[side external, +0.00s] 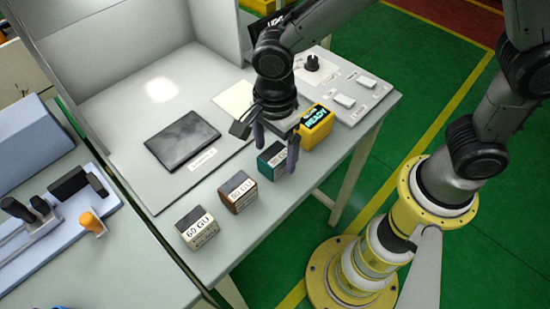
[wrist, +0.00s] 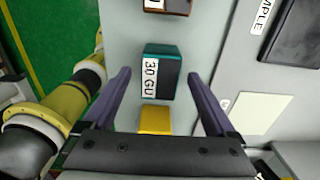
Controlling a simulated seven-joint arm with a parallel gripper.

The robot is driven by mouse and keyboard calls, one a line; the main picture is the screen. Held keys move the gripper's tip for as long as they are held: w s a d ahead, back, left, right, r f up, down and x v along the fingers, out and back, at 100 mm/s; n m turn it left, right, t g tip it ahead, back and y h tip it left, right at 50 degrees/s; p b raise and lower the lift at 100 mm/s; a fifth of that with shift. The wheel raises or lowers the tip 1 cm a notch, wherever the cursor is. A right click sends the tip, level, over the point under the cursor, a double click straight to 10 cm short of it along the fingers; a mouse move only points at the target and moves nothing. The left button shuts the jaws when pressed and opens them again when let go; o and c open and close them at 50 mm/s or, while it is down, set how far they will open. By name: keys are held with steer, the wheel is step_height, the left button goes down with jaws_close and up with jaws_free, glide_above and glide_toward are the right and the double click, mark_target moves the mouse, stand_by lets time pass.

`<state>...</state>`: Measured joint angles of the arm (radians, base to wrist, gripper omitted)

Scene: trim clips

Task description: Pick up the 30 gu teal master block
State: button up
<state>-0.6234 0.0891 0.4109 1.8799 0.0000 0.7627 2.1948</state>
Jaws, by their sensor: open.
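The teal master block (wrist: 162,72) has a dark top and a white label reading 30 GU in the wrist view. In the side external view the teal block (side external: 269,161) stands on the table's front part, partly hidden by a finger. My gripper (side external: 275,152) is open above it, pointing down. In the wrist view my gripper's purple fingers (wrist: 158,85) are spread on either side of the block, with gaps on both sides. Nothing is held.
A brown block (side external: 238,192) and a cream 60 GU block (side external: 197,231) stand to the left of the teal one. A yellow device (side external: 316,127) showing READY stands close on its right. A dark panel (side external: 182,139) lies behind on the table.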

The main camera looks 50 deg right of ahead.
steer(key=shift+f, duration=0.75)
jaws_close()
